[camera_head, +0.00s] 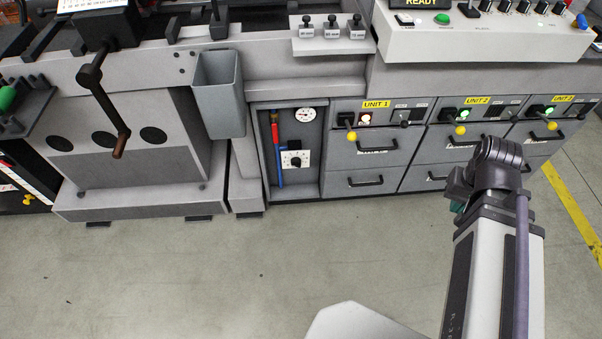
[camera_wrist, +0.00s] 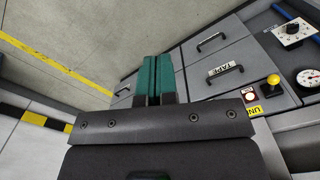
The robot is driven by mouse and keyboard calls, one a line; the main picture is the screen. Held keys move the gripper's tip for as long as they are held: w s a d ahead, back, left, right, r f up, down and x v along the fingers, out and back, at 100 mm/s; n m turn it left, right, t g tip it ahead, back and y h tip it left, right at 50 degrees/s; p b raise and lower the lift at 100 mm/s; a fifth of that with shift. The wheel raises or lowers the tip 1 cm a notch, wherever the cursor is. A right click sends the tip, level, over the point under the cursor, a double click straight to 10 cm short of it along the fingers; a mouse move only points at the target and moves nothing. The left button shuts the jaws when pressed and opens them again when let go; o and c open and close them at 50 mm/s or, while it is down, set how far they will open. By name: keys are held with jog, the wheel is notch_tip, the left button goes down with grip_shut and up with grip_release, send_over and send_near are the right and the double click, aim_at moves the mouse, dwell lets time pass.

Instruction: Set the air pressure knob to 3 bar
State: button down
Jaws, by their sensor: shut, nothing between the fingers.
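The air pressure knob (camera_head: 295,161) is a black knob on a white square dial plate, low in an open recess of the machine. A round white pressure gauge (camera_head: 305,114) sits above it. In the wrist view the knob (camera_wrist: 292,29) is at the top right corner and the gauge (camera_wrist: 308,78) at the right edge. The knob's pointer setting is too small to read. My gripper (camera_wrist: 158,60) has teal fingers that are together and empty, pointing toward the drawer fronts, well apart from the knob. In the head view my gripper is mostly hidden behind my arm.
A red-and-blue pipe (camera_head: 277,150) runs upright left of the knob. The UNIT 1 drawers (camera_head: 371,151), with handles and a protruding yellow-knobbed lever (camera_head: 351,135), stand right of the recess. A grey bin (camera_head: 219,95) hangs upper left. The floor before the recess is clear.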

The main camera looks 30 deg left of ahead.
jog(key=w+a+f+n+b, duration=0.1)
jog(key=w+a+f+b, duration=0.1)
jog(key=a+f+b, duration=0.45)
jog(key=w+a+f+n+b, duration=0.15)
jog(key=f+b, duration=0.25)
jog(key=f, duration=0.5)
jog(key=t+y+b, duration=0.5)
jog(key=y+b, duration=0.4)
jog(key=b, duration=1.9)
send_over(300, 164)
jog(key=d, duration=0.4)
notch_tip(300, 164, down, 21)
jog(key=f+b, duration=0.1)
jog(key=s+a+f+b, duration=0.1)
jog(key=f+n+b, duration=0.1)
jog(key=shift+s+a+t, duration=0.15)
jog(key=shift+a+t, duration=0.15)
jog(key=shift+a, duration=0.05)
jog(key=shift+f, duration=0.25)
